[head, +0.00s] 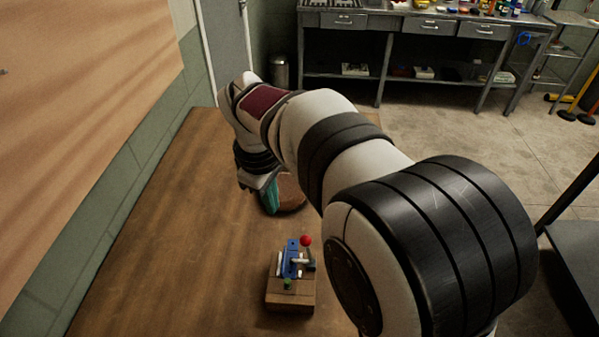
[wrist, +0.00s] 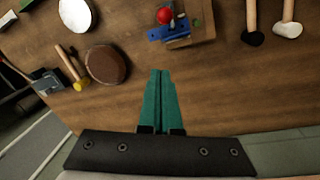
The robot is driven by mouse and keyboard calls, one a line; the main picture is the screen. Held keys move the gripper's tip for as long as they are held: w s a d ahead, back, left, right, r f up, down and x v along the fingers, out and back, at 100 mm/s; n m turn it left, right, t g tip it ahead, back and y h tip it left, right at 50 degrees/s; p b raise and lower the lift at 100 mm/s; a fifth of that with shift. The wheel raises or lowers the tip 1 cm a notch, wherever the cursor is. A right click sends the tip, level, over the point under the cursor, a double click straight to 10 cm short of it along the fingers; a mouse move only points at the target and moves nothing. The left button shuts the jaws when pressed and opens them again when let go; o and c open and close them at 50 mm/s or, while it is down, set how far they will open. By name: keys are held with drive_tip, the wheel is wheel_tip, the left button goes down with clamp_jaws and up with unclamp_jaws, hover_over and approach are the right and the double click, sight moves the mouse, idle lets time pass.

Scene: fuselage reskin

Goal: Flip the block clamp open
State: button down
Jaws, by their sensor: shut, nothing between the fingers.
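The block clamp (head: 292,262) sits on a wooden block (head: 290,293) on the table, with a blue body and a lever ending in a red ball knob (head: 306,240). In the wrist view the blue clamp (wrist: 158,34), its red knob (wrist: 165,16) and the wooden block (wrist: 202,22) show at the top, beyond my fingertips. My gripper (wrist: 161,72) has green fingers pressed together and empty, apart from the clamp. In the head view my gripper (head: 270,196) is farther back on the table, partly hidden by my arm.
A round brown disc (wrist: 106,65) lies left of my fingers, beside a yellow-ended hammer (wrist: 72,66). A white disc (wrist: 76,14) is at top left. A black mallet (wrist: 253,30) and a white mallet (wrist: 288,24) lie at top right. Bare table (head: 185,240) lies left of the clamp.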

drive_tip(key=d+f, duration=0.4)
drive_tip(key=f, duration=0.4)
drive_tip(key=shift+s+f, duration=0.2)
drive_tip(key=shift+f, duration=0.1)
drive_tip(key=shift+d+r+y, duration=0.15)
drive_tip(key=shift+d+y, duration=0.25)
drive_tip(key=shift+y, duration=0.1)
